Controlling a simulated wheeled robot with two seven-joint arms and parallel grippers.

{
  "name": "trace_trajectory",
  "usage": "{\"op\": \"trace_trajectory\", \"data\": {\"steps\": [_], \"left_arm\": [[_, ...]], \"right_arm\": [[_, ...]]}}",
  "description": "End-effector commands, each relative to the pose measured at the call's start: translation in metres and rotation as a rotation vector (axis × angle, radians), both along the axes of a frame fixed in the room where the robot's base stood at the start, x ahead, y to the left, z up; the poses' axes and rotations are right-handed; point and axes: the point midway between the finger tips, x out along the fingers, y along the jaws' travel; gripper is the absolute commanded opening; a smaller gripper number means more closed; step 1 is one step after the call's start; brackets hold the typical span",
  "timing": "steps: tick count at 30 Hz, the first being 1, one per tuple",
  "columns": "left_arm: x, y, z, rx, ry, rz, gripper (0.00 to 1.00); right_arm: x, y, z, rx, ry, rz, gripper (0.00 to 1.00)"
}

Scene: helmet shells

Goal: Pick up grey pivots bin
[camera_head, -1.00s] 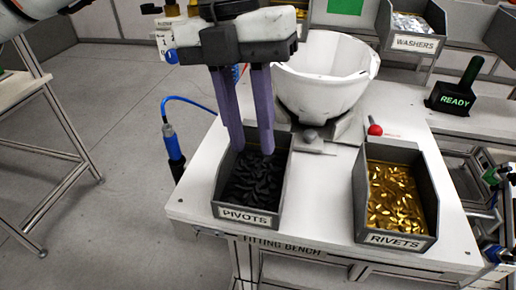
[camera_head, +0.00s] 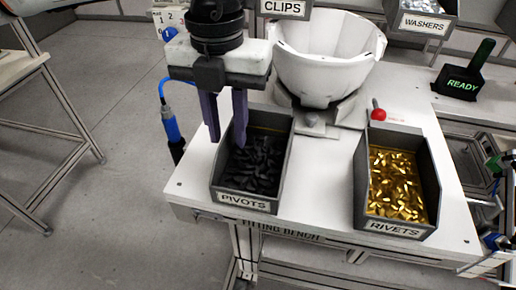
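The grey pivots bin (camera_head: 245,200) stands upright at the front left of the white bench, labelled PIVOTS and filled with dark pieces. My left gripper (camera_head: 228,144) points down over the bin's left rear part, its two purple fingers apart with a gap between them. In the picture one fingertip lies just left of the bin's left wall and the other lies over the inside, so the fingers appear to straddle that wall. I cannot tell whether they touch it. My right gripper is not in view.
A grey rivets bin (camera_head: 396,230) with gold pieces stands to the right, with clear bench between. A white helmet shell (camera_head: 325,60) sits on a stand behind. A red-knobbed lever (camera_head: 378,115), a READY box (camera_head: 460,83), a clips bin (camera_head: 283,8) and a washers bin (camera_head: 420,22) are farther back.

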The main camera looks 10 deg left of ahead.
Motion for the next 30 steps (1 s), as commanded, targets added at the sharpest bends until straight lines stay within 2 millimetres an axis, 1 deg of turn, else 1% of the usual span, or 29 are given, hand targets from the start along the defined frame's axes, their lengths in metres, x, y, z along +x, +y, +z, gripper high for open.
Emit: {"op": "trace_trajectory", "data": {"steps": [3,9,13,14,25,28,30], "left_arm": [[0.0,0.0,-0.006,-0.002,-0.001,0.001,0.25],[0.0,0.0,-0.007,-0.002,-0.001,0.001,0.25],[0.0,0.0,-0.007,-0.002,-0.001,0.001,0.03],[0.0,0.0,-0.007,-0.002,-0.001,0.001,0.0],[0.0,0.0,-0.004,-0.003,-0.003,0.001,0.0],[0.001,-0.001,0.006,-0.002,-0.005,0.001,0.0],[0.001,-0.001,0.018,-0.004,-0.005,0.001,0.0]], "right_arm": [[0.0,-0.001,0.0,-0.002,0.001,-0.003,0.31],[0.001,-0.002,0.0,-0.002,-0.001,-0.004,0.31],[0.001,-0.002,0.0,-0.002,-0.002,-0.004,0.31],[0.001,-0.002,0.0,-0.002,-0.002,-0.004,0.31],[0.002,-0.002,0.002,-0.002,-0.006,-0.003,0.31],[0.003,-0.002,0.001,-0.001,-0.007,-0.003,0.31],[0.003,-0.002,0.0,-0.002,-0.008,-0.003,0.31]]}}
